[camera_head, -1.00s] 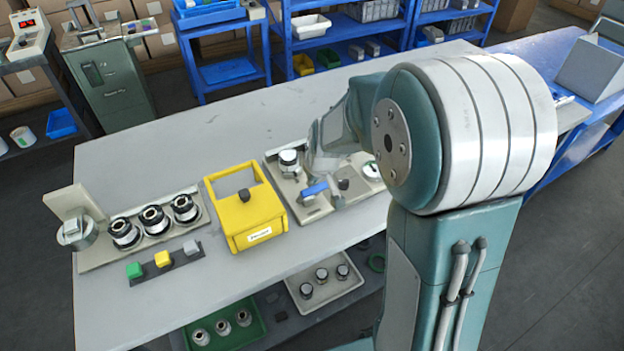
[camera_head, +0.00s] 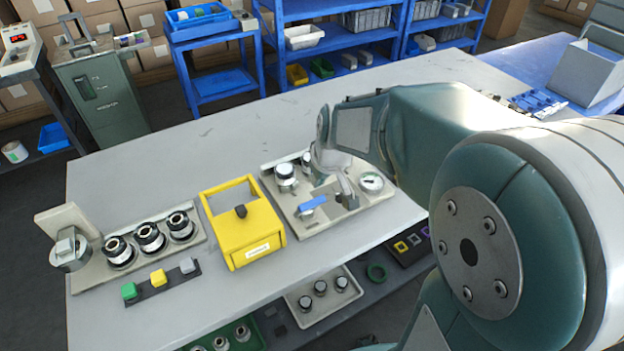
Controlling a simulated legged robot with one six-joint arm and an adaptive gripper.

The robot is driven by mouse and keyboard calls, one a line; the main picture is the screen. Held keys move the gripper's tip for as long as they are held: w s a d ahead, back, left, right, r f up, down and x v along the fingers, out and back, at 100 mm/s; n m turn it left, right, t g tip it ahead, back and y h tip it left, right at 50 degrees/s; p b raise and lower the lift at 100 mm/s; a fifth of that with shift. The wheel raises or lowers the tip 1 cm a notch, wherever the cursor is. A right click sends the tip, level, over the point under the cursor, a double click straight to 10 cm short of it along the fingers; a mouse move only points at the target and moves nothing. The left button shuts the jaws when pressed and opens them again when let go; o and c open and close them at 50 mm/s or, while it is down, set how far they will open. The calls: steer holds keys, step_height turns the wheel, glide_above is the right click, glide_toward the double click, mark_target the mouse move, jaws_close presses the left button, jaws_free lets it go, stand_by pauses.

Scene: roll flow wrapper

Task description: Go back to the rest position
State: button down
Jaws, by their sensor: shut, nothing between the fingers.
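My arm comes in from the right and bends down over the back right of the grey table. My gripper (camera_head: 330,165) is small and partly hidden by its own wrist. It hangs over the fixture plate (camera_head: 295,212) and appears shut and empty. The plate carries a black-and-silver knob (camera_head: 286,176), a blue-handled valve (camera_head: 312,203) and a round white gauge (camera_head: 371,182). I cannot tell whether my gripper touches any of them.
A rack (camera_head: 205,228) of black-and-silver fittings and a strip of coloured buttons (camera_head: 158,279) lie further left. Blue shelves (camera_head: 345,45) stand behind.

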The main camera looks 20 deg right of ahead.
steer(key=shift+s+a+r, duration=0.15)
steer(key=shift+s+r, duration=0.15)
steer(key=shift+s, duration=0.05)
steer(key=shift+r, duration=0.1)
steer(key=s+a+r+m, duration=0.1)
steer(key=s+r, duration=0.3)
steer(key=s, duration=0.4)
steer(key=s+a+r+m+t, duration=0.1)
steer(key=s+r, duration=0.3)
steer(key=s, duration=0.5)
steer(key=shift+s+a+t+h, duration=0.25)
steer(key=shift+t+h, duration=0.05)
steer(key=shift+h, duration=0.1)
stand_by(2.2)
